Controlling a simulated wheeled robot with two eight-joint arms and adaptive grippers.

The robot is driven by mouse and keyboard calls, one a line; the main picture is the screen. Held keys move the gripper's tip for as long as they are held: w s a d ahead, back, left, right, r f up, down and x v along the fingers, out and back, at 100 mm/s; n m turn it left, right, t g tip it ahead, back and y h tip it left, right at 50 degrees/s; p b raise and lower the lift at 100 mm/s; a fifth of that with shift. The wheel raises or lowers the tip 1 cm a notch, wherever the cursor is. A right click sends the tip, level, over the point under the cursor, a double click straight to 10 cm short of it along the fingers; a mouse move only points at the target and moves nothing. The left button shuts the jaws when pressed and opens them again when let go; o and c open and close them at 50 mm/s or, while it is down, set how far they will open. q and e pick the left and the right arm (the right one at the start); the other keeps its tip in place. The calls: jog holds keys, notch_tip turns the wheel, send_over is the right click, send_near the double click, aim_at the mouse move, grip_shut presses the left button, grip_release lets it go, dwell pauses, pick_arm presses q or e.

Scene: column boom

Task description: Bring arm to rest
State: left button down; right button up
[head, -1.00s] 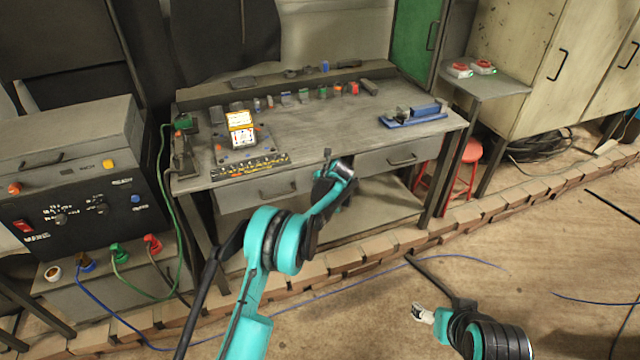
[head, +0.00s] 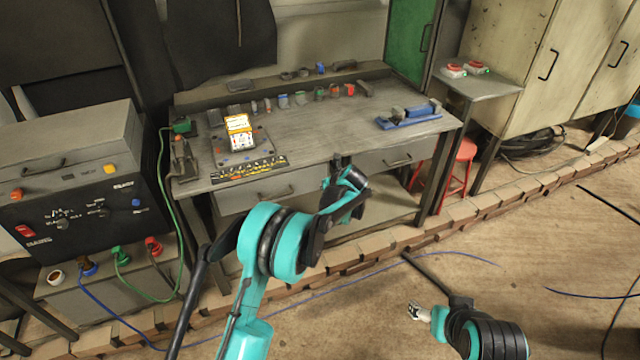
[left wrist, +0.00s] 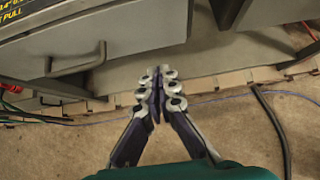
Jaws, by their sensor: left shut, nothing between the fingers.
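My left arm (head: 250,300) is teal and black and comes up from the bottom of the head view. It bends at a large round joint, and its wrist (head: 345,190) is in front of the workbench drawers. In the left wrist view my left gripper (left wrist: 158,88) is shut with its fingers together and nothing between them. In the head view its fingers are mostly hidden by the wrist. My right arm (head: 480,335) is low at the right, over the floor. Its small gripper end (head: 415,312) points left; its finger state is too small to tell.
The workbench (head: 330,135) carries several tools, an orange-and-white box (head: 240,130) and a blue vise-like tool (head: 408,120). A control cabinet (head: 75,200) with cables stands at left, a red stool (head: 462,165) under a side shelf. Bricks edge the floor; open floor lies right.

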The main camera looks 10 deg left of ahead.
pick_arm(q)
jog(key=s+a+r+n+h, duration=0.1)
jog(key=s+a+r+n, duration=0.1)
jog(key=s+r+n, duration=0.7)
jog(key=s+a+r+n+h, duration=0.1)
jog(key=s+a+r+n, duration=0.25)
jog(key=s+r, duration=0.65)
jog(key=s+f+n+h, duration=0.1)
jog(key=s+f+n, duration=0.1)
jog(key=s+n, duration=0.6)
jog(key=s+f+n+h, duration=0.1)
jog(key=s+f+n, duration=0.2)
jog(key=s+n, duration=0.6)
jog(key=s, duration=0.9)
jog(key=shift+s+a+f+h+p, duration=0.15)
jog(key=shift+s+f+h+p, duration=0.05)
jog(key=shift+s+h+p, duration=0.2)
